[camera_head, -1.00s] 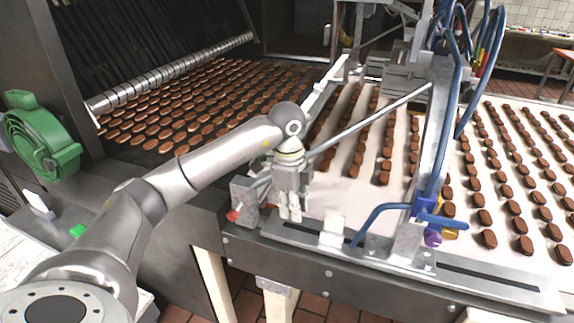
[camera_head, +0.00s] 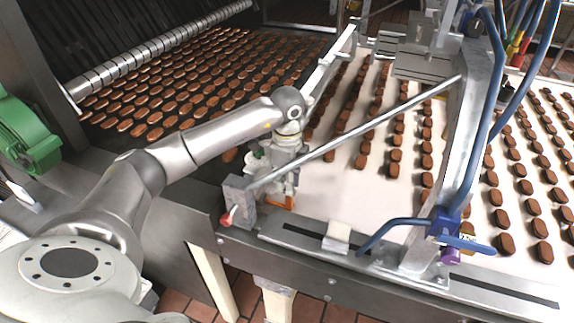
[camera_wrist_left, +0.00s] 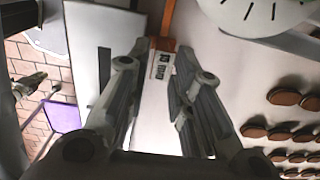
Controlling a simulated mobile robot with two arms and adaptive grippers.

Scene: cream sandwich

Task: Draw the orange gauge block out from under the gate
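My left gripper (camera_head: 290,180) points down at the near edge of the belt, beside a grey metal post. In the left wrist view its two fingers (camera_wrist_left: 160,55) are apart. An orange block (camera_wrist_left: 163,43) with a white, black-printed label shows between and just beyond the fingertips; I cannot tell whether either finger touches it. A bit of orange also shows low by the gripper in the head view (camera_head: 288,203). The rest is hidden by the gripper and post. The metal gate frame (camera_head: 470,130) with blue hoses stands over the belt to the right. My right gripper is not in view.
A slanted rod (camera_head: 365,130) crosses close in front of my left gripper. The grey post (camera_head: 238,198) has a red tip. A small white block (camera_head: 337,236) sits on the near rail. Rows of brown biscuits (camera_head: 395,155) cover the pale belt; a blue handle (camera_head: 400,222) is at right.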

